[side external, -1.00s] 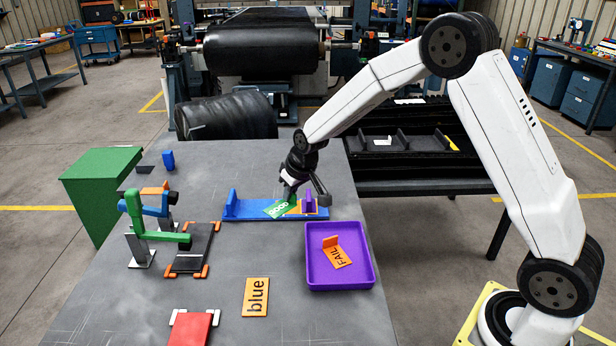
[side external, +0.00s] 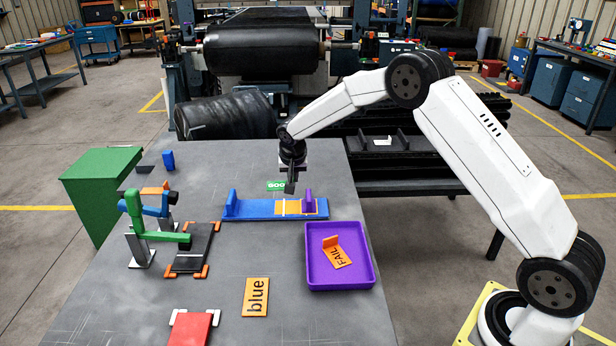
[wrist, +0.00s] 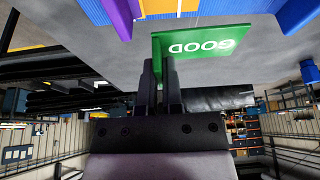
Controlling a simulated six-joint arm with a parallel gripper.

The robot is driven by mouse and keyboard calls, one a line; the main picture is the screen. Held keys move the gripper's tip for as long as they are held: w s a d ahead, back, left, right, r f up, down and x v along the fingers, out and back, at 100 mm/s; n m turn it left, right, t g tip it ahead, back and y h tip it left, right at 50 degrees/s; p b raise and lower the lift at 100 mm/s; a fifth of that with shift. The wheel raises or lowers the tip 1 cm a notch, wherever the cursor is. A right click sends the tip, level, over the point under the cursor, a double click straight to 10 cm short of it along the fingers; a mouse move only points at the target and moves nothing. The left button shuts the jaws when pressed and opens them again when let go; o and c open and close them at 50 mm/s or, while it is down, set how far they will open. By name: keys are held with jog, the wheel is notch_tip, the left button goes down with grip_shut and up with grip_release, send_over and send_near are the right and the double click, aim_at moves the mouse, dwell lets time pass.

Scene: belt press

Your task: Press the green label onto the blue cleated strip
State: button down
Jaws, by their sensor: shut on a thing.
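The green label (side external: 275,185), marked GOOD, is held by my gripper (side external: 289,188), which is shut on it. In the side view the label appears beyond the far edge of the blue cleated strip (side external: 255,208). In the wrist view the green label (wrist: 205,43) sticks out from the shut fingers (wrist: 160,72), apart from the strip (wrist: 290,14). The strip lies on the grey table with a blue cleat at its left end. An orange patch (side external: 291,208) and a purple cleat (side external: 308,201) are on its right part.
A purple tray (side external: 340,282) with an orange FAIL label (side external: 337,257) stands in front of the strip. An orange card reading blue (side external: 256,297) lies nearby. A green and blue fixture (side external: 150,225) stands at left.

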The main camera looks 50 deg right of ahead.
aim_at(294, 205)
jog(key=shift+w+d+m, duration=0.25)
jog(key=shift+d+m, duration=0.05)
jog(key=shift+f, duration=0.2)
jog(key=shift+f, duration=3.4)
jog(key=shift+f, duration=0.5)
jog(key=c, duration=0.7)
grip_release()
jog(key=shift+r, duration=0.15)
jog(key=v, duration=0.7)
jog(key=shift+a+r, duration=0.2)
jog(key=shift+r, duration=0.05)
jog(key=shift+s+r, duration=0.1)
jog(key=shift+r, duration=0.05)
